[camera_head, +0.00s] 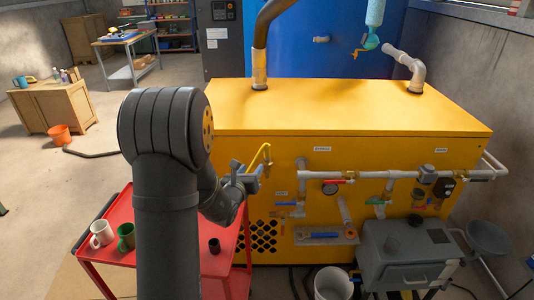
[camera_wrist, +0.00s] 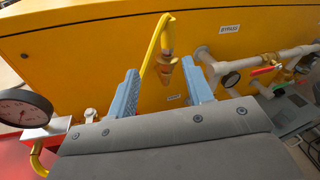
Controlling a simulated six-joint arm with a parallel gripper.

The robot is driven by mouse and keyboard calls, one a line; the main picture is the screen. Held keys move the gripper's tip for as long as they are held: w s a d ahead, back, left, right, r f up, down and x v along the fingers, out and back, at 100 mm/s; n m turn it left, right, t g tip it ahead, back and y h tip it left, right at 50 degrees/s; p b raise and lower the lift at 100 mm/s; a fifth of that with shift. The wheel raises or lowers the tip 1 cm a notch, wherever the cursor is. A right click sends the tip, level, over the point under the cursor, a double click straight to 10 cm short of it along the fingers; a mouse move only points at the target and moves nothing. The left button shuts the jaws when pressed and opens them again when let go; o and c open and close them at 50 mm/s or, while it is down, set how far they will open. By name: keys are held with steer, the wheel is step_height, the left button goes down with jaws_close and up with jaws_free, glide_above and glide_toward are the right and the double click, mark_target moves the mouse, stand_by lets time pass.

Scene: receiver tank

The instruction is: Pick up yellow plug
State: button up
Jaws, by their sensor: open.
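A yellow strap or loop (camera_wrist: 152,48) hangs in front of the yellow cabinet's front face, with a small brass-coloured fitting (camera_wrist: 166,66) beside it; this looks like the yellow plug. In the head view the yellow loop (camera_head: 260,155) shows just past my gripper. My gripper (camera_wrist: 160,68) is open, its two blue-grey fingers apart, with the loop and fitting showing between them in the wrist view. In the head view my gripper (camera_head: 247,173) is close to the cabinet front. I cannot tell how much depth separates the fingers from the plug.
The yellow cabinet (camera_head: 350,105) fills the middle. To the right are pipes, a red-handled valve (camera_head: 338,181) and a gauge (camera_head: 330,188). A red cart (camera_head: 130,275) with a white mug (camera_head: 102,233) and green mug (camera_head: 126,237) stands below left. A grey box (camera_head: 410,255) is at the right.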

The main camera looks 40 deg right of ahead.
mark_target(266, 150)
steer(key=w+d+m, duration=0.1)
steer(key=d, duration=0.2)
steer(key=w+d+m, duration=0.1)
steer(key=d, duration=0.2)
steer(key=w+d+m+h, duration=0.1)
steer(key=d, duration=0.1)
steer(key=shift+w+d+r, duration=0.1)
steer(key=shift+d+r, duration=0.3)
steer(key=shift+f+x, duration=0.15)
steer(key=shift+x, duration=1.35)
steer(key=shift+f+x, duration=0.15)
steer(key=shift+x, duration=1.35)
jaws_close()
